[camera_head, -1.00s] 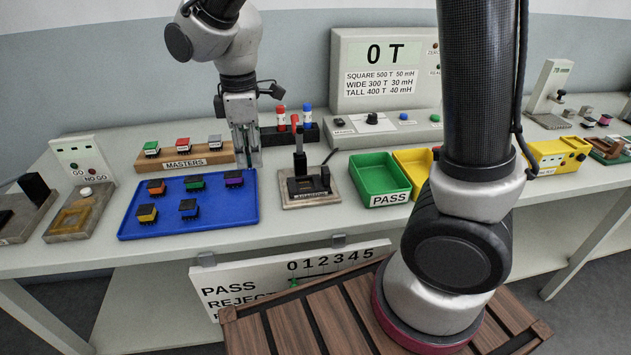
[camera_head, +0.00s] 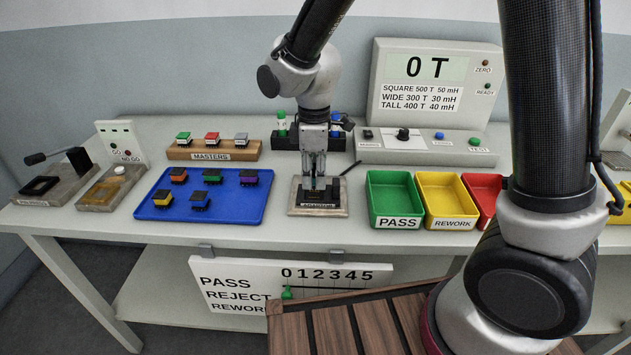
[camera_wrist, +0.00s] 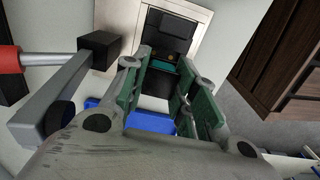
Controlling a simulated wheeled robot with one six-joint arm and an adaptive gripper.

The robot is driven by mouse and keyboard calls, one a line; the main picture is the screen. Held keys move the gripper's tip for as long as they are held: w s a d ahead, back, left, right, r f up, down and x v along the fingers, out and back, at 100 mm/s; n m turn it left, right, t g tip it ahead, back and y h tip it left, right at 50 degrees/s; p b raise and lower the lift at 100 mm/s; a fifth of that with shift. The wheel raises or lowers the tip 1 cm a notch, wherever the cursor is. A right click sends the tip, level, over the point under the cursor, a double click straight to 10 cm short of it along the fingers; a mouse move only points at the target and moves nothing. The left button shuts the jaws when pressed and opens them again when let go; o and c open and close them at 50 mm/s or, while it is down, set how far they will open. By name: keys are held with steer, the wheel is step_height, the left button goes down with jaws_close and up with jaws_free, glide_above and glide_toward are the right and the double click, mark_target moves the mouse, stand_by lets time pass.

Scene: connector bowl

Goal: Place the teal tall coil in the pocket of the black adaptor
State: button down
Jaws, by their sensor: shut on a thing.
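In the head view, my gripper (camera_head: 317,184) points down over the black adaptor (camera_head: 318,197) on its pale plate, hiding much of it. In the wrist view, my gripper (camera_wrist: 163,66) has green-padded fingers shut on a small dark coil with a teal band (camera_wrist: 165,68). The coil is at the fingertips, against or just above the adaptor (camera_wrist: 168,38); I cannot tell whether it sits in the pocket. The coil cannot be made out in the head view.
A blue tray (camera_head: 225,213) with several coils stands left of the adaptor. Green PASS (camera_head: 397,198), yellow REWORK (camera_head: 447,197) and red bins (camera_head: 484,190) stand to the right. A red-handled grey lever (camera_wrist: 62,95) is close beside my gripper in the wrist view.

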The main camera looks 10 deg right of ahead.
mark_target(314, 173)
steer(key=shift+f, duration=1.05)
steer(key=shift+f, duration=0.1)
steer(key=c, duration=1.1)
jaws_free()
steer(key=shift+c, duration=0.2)
step_height(314, 173, up, 11)
steer(key=shift+a+r, duration=0.1)
steer(key=shift+r, duration=0.6)
